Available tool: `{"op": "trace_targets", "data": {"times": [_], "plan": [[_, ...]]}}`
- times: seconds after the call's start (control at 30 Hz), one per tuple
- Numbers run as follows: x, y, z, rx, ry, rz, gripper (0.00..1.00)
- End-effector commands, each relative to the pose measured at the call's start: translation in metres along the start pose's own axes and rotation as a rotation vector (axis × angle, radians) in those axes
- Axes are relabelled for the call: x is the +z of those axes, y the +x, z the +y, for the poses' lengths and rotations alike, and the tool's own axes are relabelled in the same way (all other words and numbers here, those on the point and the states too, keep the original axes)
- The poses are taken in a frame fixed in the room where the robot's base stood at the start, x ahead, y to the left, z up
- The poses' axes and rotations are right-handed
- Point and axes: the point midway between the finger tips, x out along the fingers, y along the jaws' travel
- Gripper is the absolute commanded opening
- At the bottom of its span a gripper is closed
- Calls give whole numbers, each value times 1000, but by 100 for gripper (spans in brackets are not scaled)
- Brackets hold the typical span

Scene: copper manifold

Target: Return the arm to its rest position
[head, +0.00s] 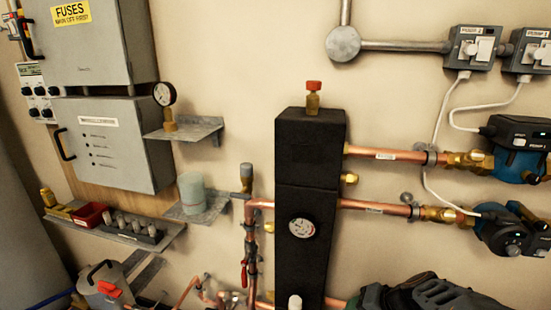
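My gripper is not visible in the head view, and I see no part that is clearly my arm. A dark green and black object (412,294) shows at the bottom edge, right of centre, cut off by the frame. I cannot tell what it is. Whether my gripper holds anything does not show.
A black manifold block (310,165) stands mid-wall, with copper pipes (378,207) running right to pumps (512,232). A pressure gauge (164,95) and a pale green cylinder (191,189) stand on small shelves. A red tray (90,214) sits on the lower left shelf, below grey cabinets (115,140).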

Motion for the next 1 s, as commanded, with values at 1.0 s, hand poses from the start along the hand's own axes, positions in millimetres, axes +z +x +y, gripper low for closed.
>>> {"op": "trace_targets", "data": {"times": [1.0], "plan": [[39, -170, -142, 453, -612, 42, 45]]}}
